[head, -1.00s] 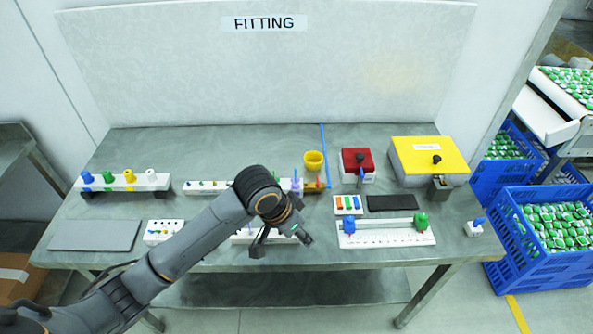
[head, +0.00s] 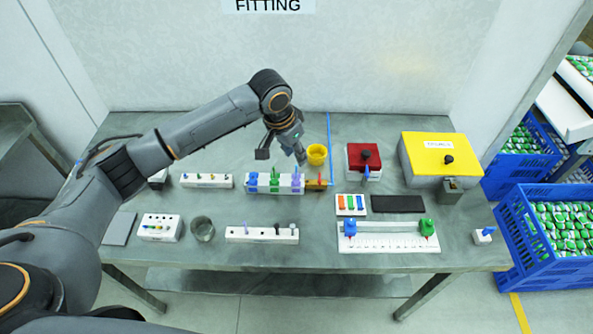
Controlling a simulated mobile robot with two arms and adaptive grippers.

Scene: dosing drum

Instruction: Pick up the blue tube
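A white rack (head: 263,190) stands near the middle of the table and holds small coloured tubes. A blue tube (head: 252,180) is at its left end. Beside it are another bluish piece with a green top (head: 274,178) and a purple tube (head: 296,181). My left gripper (head: 281,156) is open, its fingers spread, above and just behind the rack, with nothing visible between them. The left arm reaches in from the left and covers part of the table's left side. My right gripper is not in view.
A yellow cup (head: 316,154) stands right of my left gripper. A red box (head: 363,158) and yellow-lidded box (head: 440,154) stand further right. A white block with pegs (head: 262,235), a ring (head: 202,229) and a ruler-like fixture (head: 388,242) are in front.

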